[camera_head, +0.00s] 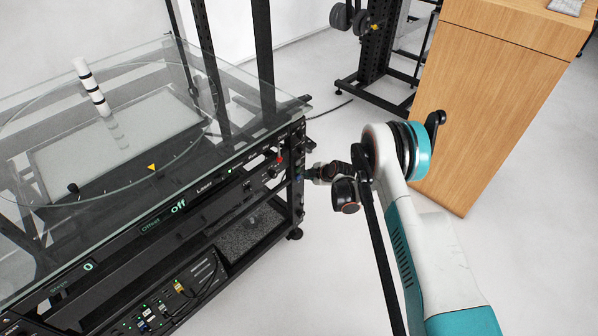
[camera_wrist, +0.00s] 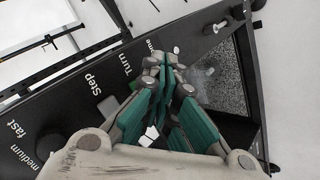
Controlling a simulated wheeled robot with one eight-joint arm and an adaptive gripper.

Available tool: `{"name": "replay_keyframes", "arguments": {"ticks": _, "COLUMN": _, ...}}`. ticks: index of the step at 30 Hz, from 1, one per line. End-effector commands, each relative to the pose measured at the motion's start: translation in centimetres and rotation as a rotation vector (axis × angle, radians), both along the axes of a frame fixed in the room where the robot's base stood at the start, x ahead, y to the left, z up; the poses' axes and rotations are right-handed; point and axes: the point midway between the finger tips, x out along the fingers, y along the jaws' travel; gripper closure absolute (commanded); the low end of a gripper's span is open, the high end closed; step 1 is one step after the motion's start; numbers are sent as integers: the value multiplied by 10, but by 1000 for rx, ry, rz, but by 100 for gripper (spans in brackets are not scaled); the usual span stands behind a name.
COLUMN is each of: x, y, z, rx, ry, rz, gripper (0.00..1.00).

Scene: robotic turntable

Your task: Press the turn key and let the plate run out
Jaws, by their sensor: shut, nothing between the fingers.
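In the head view the turntable's clear round plate (camera_head: 40,190) lies on a black frame, with a black-and-white banded post (camera_head: 90,86) standing on it. A yellow triangle (camera_head: 152,167) shows near the plate's front rim. My gripper (camera_head: 309,173) is at the right end of the front panel. In the wrist view my gripper (camera_wrist: 164,66) is shut and empty, its tips over the panel close to the label "Turn" (camera_wrist: 126,63). The turn key itself is not clearly visible and seems hidden by the fingers. I cannot tell whether the tips touch it.
In the head view a panel display reads "off" (camera_head: 178,207). A wooden cabinet (camera_head: 490,100) stands right; open floor lies between.

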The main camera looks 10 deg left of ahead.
Motion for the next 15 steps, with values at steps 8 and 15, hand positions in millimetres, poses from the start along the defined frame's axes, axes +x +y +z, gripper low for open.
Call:
{"name": "replay_keyframes", "arguments": {"ticks": 8, "x": 5, "y": 6, "z": 0, "rx": 0, "ry": 0, "rz": 0, "gripper": 100}}
{"name": "replay_keyframes", "arguments": {"ticks": 15, "x": 5, "y": 6, "z": 0, "rx": 0, "ry": 0, "rz": 0, "gripper": 100}}
